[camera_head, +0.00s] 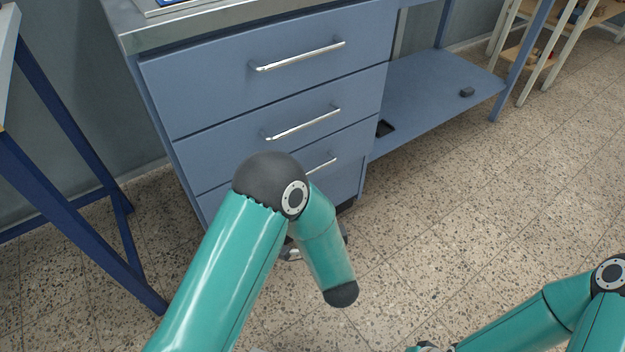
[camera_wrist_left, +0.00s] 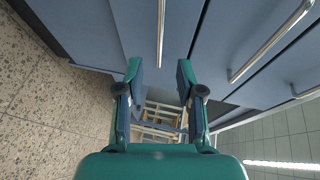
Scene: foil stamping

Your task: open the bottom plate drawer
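The blue cabinet has three stacked drawers, and all look shut. The bottom plate drawer (camera_head: 345,181) is partly hidden in the head view by my left arm, with only part of its silver handle (camera_head: 321,165) showing. In the left wrist view, my left gripper (camera_wrist_left: 158,73) is open and empty, its two fingers apart. The bottom drawer's handle (camera_wrist_left: 161,30) lines up between the fingers; whether it is within their reach is unclear. In the head view the left gripper is mostly hidden behind my arm. My right gripper (camera_head: 428,347) is barely in view at the bottom edge.
The middle handle (camera_head: 303,123) and top handle (camera_head: 300,56) are above. A blue table frame (camera_head: 60,200) stands left. The speckled floor (camera_head: 480,190) is clear in front.

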